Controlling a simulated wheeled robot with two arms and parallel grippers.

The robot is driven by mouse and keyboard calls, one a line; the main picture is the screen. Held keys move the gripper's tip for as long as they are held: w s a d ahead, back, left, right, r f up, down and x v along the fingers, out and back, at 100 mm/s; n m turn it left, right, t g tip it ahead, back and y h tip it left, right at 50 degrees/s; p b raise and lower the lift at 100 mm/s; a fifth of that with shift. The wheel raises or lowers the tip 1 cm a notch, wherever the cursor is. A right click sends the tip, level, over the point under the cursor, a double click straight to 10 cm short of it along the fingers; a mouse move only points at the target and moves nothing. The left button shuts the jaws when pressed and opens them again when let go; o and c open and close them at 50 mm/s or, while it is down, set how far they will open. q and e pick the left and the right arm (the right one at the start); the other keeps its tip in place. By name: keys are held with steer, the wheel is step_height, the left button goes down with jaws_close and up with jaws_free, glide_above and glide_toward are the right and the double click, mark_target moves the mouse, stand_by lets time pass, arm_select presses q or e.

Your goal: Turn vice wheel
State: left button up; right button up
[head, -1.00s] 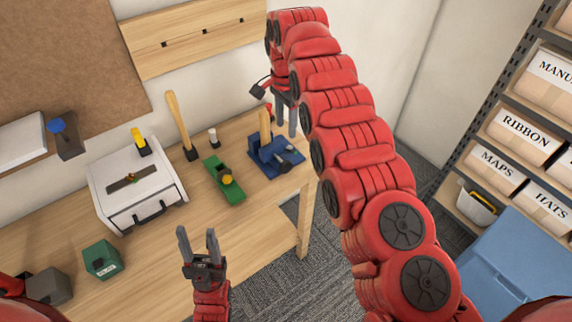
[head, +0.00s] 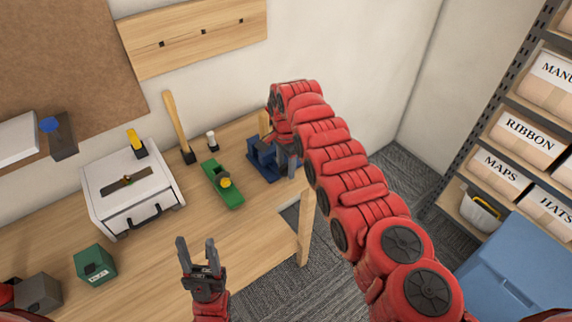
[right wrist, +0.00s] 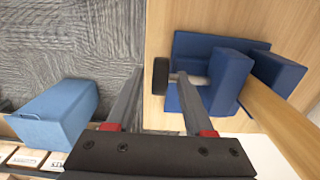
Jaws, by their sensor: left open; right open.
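The blue vice (head: 259,163) stands at the right end of the workbench, partly hidden behind my right gripper in the head view. In the right wrist view the vice (right wrist: 222,85) has a dark wheel (right wrist: 160,77) on a light shaft, and a wooden piece (right wrist: 275,125) stands in its jaws. My right gripper (head: 286,168) is open at the vice. In the wrist view its fingertips (right wrist: 162,73) appear on either side of the wheel; contact cannot be told. My left gripper (head: 197,246) is open and empty, in front of the bench.
On the workbench (head: 245,225) are a green plane (head: 222,184), a mallet (head: 178,128), a white toolbox (head: 130,190) and a green box (head: 94,264). A blue bin (head: 515,265) and shelves with labelled boxes stand at the right. Carpet floor lies clear beside the bench.

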jaws_close()
stand_by(0.3)
steer(key=shift+a+r+t+h+p, duration=0.15)
steer(key=shift+t+h+p, duration=0.3)
steer(key=shift+p, duration=0.8)
steer(key=shift+s+a+h, duration=0.1)
steer(key=shift+h, duration=0.25)
steer(key=shift+s+a+f+t+h, duration=0.1)
steer(key=shift+f+t+h, duration=0.3)
steer(key=shift+f+t, duration=0.1)
steer(key=h+b, duration=0.1)
steer(key=b, duration=0.1)
steer(key=t+h+b, duration=0.1)
steer(key=b, duration=0.1)
steer(key=shift+s+a+f+t+b, duration=0.1)
steer(key=shift+s+f+t+b, duration=0.05)
steer(key=shift+t+b, duration=0.15)
steer(key=shift+r+t+h+b, duration=0.2)
steer(key=shift+t+h+b, duration=0.15)
steer(key=shift+h+b, duration=0.4)
